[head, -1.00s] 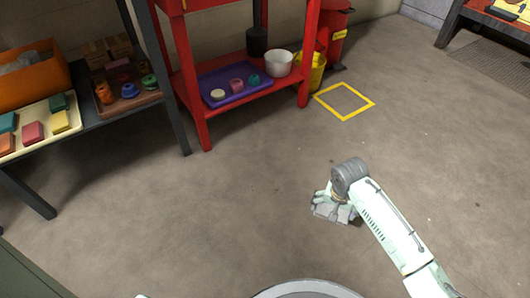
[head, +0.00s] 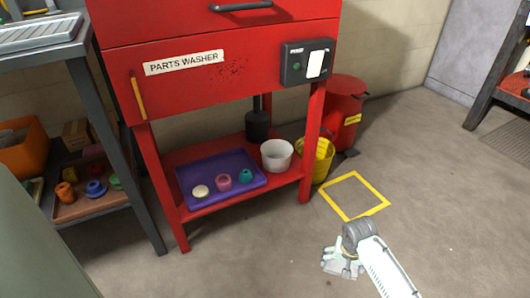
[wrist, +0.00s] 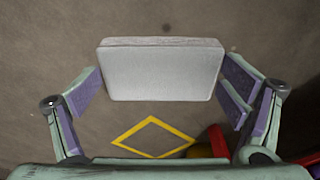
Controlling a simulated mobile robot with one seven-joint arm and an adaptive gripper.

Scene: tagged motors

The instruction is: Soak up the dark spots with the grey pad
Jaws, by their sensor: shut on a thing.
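The grey pad (wrist: 160,75) is a flat, light grey block between the fingers of my gripper (wrist: 160,90) in the wrist view. My gripper is shut on it, above the bare floor. In the head view my gripper (head: 342,262) is at the lower right, and the pad (head: 340,270) shows only partly under it. A cluster of dark spots (head: 230,71) is on the red front of the parts washer (head: 200,95), right of its white label. The pad is well away from these spots, lower and to the right.
A purple tray (head: 222,170) with small coloured parts, a white tub (head: 277,162) and a dark cylinder are on the washer's lower shelf. A yellow bucket (head: 318,165) and red bin (head: 345,105) stand beside it. The yellow floor square (head: 354,214) is empty.

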